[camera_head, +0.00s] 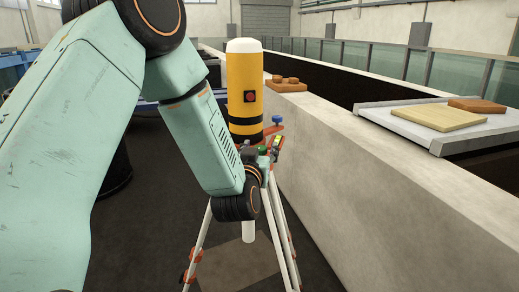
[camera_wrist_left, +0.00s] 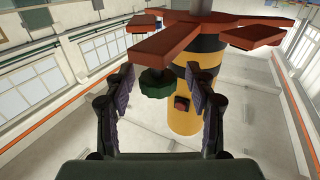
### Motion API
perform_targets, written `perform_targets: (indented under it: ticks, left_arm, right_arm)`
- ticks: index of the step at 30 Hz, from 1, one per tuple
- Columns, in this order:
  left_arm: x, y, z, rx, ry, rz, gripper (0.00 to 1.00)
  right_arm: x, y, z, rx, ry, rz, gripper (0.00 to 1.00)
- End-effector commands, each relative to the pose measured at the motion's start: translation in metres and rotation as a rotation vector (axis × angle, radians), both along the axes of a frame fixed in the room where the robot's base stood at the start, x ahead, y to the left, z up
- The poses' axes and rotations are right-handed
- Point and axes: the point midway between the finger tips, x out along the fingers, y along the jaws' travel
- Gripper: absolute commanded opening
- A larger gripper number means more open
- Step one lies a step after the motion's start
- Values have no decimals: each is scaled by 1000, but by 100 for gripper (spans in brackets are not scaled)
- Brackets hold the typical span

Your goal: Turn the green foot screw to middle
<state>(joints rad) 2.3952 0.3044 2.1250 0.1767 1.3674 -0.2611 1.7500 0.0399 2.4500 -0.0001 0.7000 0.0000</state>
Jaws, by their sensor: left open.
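The green foot screw (camera_head: 263,150) sits on a red arm of the base under a yellow cylinder (camera_head: 244,80) with black bands, on a tripod (camera_head: 283,235). In the left wrist view the green knob (camera_wrist_left: 156,83) is ribbed and sits against the red base arm (camera_wrist_left: 165,42). My left gripper (camera_wrist_left: 160,88) is open, one finger on each side of the knob, with gaps visible. In the head view my left arm's wrist hides part of the tripod and most of the gripper. A blue foot screw (camera_head: 277,120) stands farther back. My right gripper is out of view.
A concrete flume wall (camera_head: 350,150) runs close on the right of the tripod. A red-brown block (camera_head: 286,86) lies on it. A grey tray (camera_head: 425,125) with a wooden board (camera_head: 439,117) is farther right. A dark drum stands behind my arm.

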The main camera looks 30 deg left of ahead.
Motion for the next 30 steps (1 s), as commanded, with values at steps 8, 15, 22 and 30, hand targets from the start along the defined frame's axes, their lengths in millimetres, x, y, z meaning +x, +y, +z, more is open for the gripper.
perform_targets:
  ticks: [8,15,22,30]
  left_arm:
    - [0,-1,-1,0,1,0,40]
    - [0,-1,-1,-1,1,1,20]
    - [0,-1,0,-1,-1,0,0]
    - [0,-1,0,0,-2,2,0]
  right_arm:
    - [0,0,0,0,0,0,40]
    - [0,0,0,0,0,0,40]
    - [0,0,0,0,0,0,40]
    - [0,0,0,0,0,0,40]
